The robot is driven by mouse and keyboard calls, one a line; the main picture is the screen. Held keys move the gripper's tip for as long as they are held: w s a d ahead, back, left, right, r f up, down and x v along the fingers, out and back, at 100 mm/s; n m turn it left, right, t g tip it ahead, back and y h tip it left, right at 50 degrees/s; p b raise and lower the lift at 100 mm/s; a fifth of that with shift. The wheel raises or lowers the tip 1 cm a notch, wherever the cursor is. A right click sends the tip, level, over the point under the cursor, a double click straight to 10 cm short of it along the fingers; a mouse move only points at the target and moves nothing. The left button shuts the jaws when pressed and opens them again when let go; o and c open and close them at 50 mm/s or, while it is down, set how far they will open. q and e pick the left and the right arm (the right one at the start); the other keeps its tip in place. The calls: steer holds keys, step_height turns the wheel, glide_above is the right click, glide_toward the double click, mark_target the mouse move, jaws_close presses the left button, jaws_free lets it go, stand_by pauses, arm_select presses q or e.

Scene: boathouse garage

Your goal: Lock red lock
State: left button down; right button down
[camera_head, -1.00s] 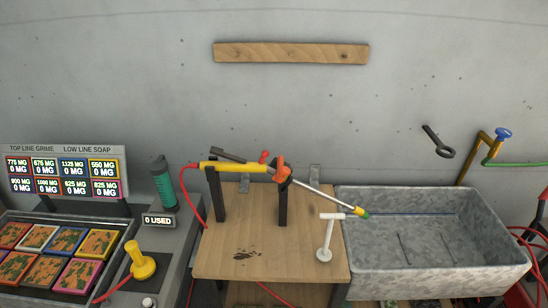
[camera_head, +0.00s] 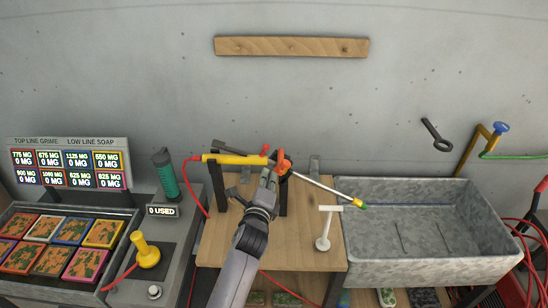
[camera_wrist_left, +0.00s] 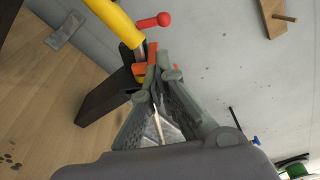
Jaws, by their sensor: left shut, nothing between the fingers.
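A yellow-handled spray wand (camera_head: 228,159) lies across two dark posts on the wooden bench. A small red lever with a round knob, likely the red lock, sticks up from it (camera_head: 265,149); it also shows in the left wrist view (camera_wrist_left: 155,21), upper middle. An orange part (camera_head: 284,163) sits at the wand's right post. My left gripper (camera_head: 270,175) is shut and empty, just in front of the wand by the orange part. In the left wrist view, its fingertips (camera_wrist_left: 156,82) are close below the orange part, and the red knob is beyond them. Whether they touch the orange part is unclear.
A white T-shaped stand (camera_head: 323,229) is on the wooden bench (camera_head: 300,255), right of my arm. A grey stone sink (camera_head: 430,268) is further right. A console with a yellow joystick (camera_head: 147,252) is left. A red hose (camera_head: 198,197) hangs beside the bench.

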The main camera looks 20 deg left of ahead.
mark_target(264, 151)
arm_select(q)
steer(key=shift+r, duration=0.1)
steer(key=w+b, duration=0.2)
steer(key=w, duration=0.1)
steer(key=w+a+b, duration=0.1)
steer(key=w, duration=0.2)
steer(key=w+b, duration=0.2)
steer(key=w, duration=0.2)
steer(key=shift+a+f+b, duration=0.25)
steer(key=shift+f+b, duration=0.1)
